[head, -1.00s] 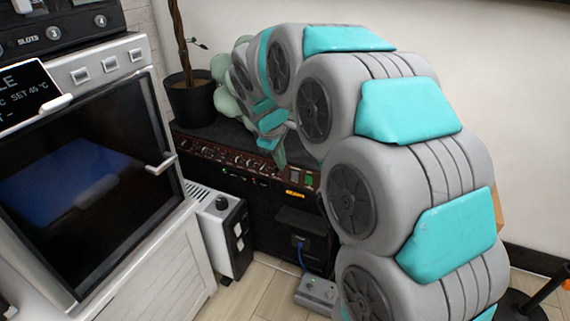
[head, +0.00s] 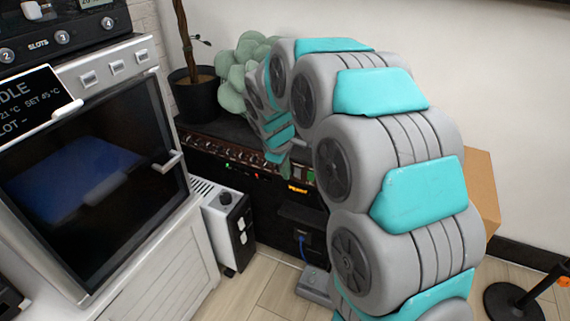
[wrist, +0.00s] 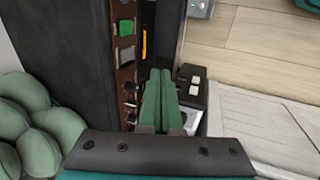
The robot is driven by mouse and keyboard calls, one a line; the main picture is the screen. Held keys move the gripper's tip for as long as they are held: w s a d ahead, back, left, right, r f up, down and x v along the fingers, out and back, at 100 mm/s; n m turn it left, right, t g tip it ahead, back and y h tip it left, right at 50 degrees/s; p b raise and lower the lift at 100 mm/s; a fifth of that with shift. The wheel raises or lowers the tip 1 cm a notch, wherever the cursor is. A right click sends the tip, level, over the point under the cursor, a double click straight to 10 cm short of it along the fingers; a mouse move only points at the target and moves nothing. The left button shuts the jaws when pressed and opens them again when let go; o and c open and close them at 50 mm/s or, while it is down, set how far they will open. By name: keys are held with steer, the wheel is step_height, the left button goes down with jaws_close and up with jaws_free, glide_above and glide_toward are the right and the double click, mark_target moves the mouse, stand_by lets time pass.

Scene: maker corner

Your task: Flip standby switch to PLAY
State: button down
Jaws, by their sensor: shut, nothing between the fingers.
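The amplifier (head: 262,218) stands against the wall, with a brown control panel (head: 205,150) along its upper front edge. In the wrist view a lit green switch (wrist: 126,27) and a grey-brown switch (wrist: 127,55) sit on the panel, with black knobs (wrist: 130,87) below them. I cannot read which is standby, or its position. The green switch also shows in the head view (head: 311,176). My gripper (wrist: 165,75) is shut and empty, its green fingers just right of the panel in the wrist view, beside the knobs. Its tips (head: 284,170) are partly hidden by my arm in the head view.
An oven-like cabinet (head: 95,170) stands at left. A grey pedal (head: 315,286) lies on the floor.

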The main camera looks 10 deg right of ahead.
mark_target(297, 172)
steer(key=w+d+f+p, duration=0.1)
steer(key=w+d+f, duration=0.2)
steer(key=w+f, duration=0.1)
steer(key=shift+x, duration=0.95)
steer(key=shift+w+d+b, duration=0.1)
steer(key=shift+w+b, duration=0.1)
steer(key=shift+b, duration=0.1)
steer(key=shift+t, duration=0.3)
steer(key=shift+r, duration=0.1)
